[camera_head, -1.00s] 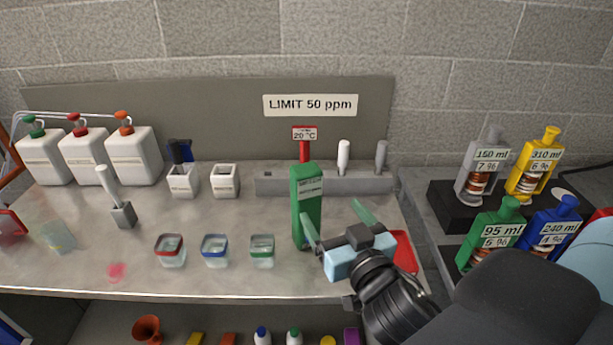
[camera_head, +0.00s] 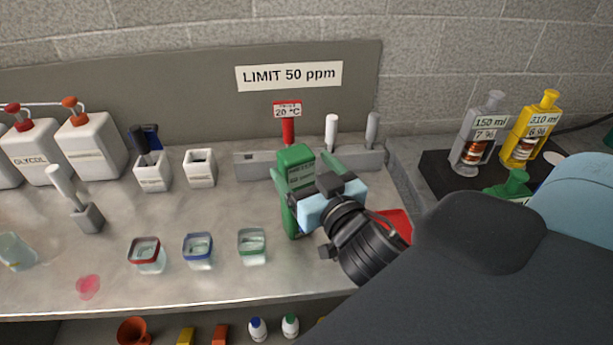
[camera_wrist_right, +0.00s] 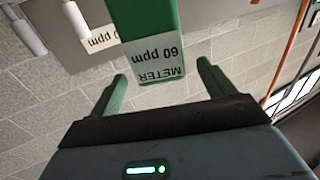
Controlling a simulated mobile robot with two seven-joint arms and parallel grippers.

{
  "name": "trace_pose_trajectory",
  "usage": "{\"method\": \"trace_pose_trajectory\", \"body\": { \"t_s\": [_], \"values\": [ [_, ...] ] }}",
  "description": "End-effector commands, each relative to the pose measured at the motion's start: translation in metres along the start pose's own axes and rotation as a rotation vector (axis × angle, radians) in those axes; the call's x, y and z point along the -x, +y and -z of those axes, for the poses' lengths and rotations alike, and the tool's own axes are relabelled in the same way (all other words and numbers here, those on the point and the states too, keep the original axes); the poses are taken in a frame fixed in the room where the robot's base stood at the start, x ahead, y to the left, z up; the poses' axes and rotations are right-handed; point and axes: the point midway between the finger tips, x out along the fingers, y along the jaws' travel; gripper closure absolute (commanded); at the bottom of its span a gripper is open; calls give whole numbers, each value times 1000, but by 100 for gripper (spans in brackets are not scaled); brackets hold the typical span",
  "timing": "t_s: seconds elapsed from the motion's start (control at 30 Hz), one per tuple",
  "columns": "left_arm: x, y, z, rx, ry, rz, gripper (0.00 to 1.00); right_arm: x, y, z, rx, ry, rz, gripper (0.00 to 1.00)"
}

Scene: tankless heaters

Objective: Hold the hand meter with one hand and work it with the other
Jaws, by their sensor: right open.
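The hand meter (camera_head: 294,180) is a tall green block with a pale label, upright on the grey bench. In the right wrist view its label (camera_wrist_right: 158,66) reads METER 60 ppm, upside down. My right gripper (camera_head: 308,185) is open, its green fingers reaching to either side of the meter. In the wrist view the meter (camera_wrist_right: 146,18) lies between the two fingertips, with a gap on each side. Part of the meter's right side is hidden behind the gripper in the head view. My left gripper is not in view.
Cups with red (camera_head: 147,255), blue (camera_head: 198,251) and green (camera_head: 252,246) rims stand left of the meter. A grey rack (camera_head: 258,163) is behind it, with a red 20 °C tag (camera_head: 288,110). Bottles (camera_head: 478,135) stand right. Bare bench lies in front.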

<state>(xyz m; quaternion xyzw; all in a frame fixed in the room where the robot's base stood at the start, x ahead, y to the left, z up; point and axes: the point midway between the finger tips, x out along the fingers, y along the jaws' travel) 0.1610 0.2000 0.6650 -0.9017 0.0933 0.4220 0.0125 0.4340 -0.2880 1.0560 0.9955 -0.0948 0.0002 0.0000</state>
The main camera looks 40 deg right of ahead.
Motion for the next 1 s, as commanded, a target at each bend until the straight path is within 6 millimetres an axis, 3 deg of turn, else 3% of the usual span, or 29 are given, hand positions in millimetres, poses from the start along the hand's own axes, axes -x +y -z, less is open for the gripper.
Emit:
{"method": "trace_pose_trajectory", "body": {
  "t_s": [0.07, 0.4, 0.83, 1.0],
  "values": [
    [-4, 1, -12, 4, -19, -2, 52, -8, 0, -4, 4, -2, 1, 18],
    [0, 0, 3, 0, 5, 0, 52, -51, 0, 1, 1, 2, 0, 18],
    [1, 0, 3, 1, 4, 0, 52, -58, 0, -1, 0, -1, 0, 18],
    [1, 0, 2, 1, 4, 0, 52, -58, 0, -1, 0, -1, 0, 40]
  ]
}}
